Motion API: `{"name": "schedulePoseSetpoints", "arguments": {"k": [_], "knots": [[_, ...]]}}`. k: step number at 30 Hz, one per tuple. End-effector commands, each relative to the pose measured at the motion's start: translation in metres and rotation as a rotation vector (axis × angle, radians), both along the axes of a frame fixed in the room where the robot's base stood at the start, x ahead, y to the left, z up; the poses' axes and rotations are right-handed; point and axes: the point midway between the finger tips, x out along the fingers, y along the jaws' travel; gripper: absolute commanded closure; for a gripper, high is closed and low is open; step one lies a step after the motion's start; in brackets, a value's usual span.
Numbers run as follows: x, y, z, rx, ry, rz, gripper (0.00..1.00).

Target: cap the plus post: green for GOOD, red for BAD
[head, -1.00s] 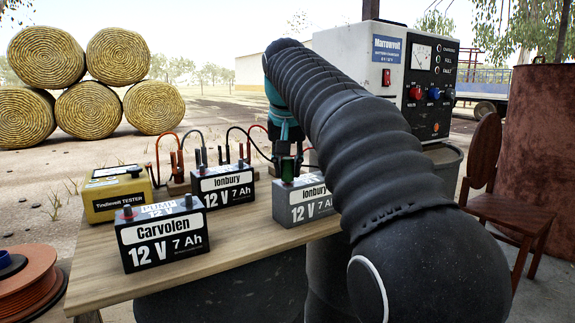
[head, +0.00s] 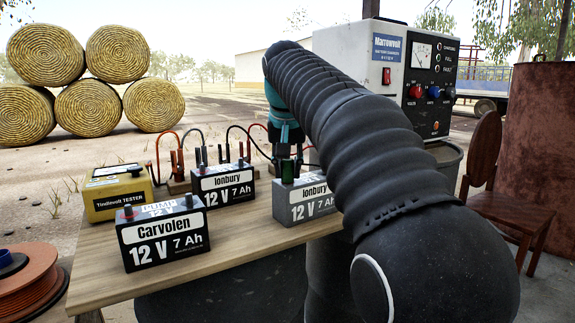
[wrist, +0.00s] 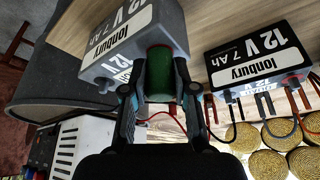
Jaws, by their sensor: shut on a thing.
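My gripper (head: 287,168) is shut on a green cap (wrist: 159,76), with one finger on each side of it. The cap is at a top corner of the grey Ionbury battery (head: 298,211). In the wrist view a thin reddish edge shows at the cap's far end, against the grey battery (wrist: 107,61). I cannot tell whether the cap is seated on the post. A black Ionbury battery (head: 224,188) stands to the left, with clips and leads behind it. A black Carvolen battery (head: 165,240) stands at the front. The yellow tester (head: 117,205) is at the left; its display is unreadable.
All stand on a wooden bench (head: 240,248). A white Marrowvolt charger (head: 350,50) stands behind on the right. Red and black leads rise behind the black Ionbury battery. A cable reel (head: 30,285) is at lower left. The bench front right of the Carvolen battery is clear.

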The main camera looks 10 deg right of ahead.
Motion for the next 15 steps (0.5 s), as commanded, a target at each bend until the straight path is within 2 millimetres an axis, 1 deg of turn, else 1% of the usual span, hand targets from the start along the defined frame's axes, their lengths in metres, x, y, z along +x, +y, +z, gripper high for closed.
{"name": "schedulePoseSetpoints", "arguments": {"k": [7,8,9,11,12,15], "knots": [[0.0000,0.0000,-0.0001,0.000,0.000,0.000,0.91],[0.0000,0.0000,-0.0001,0.000,0.000,0.000,0.70],[0.0000,0.0000,-0.0001,0.000,0.000,0.000,0.60],[0.0000,0.0000,-0.0001,0.000,0.000,0.000,0.45],[0.0002,0.0000,-0.0001,0.000,0.000,0.000,0.43],[0.0002,0.0000,-0.0001,0.000,0.000,0.000,0.43]]}}
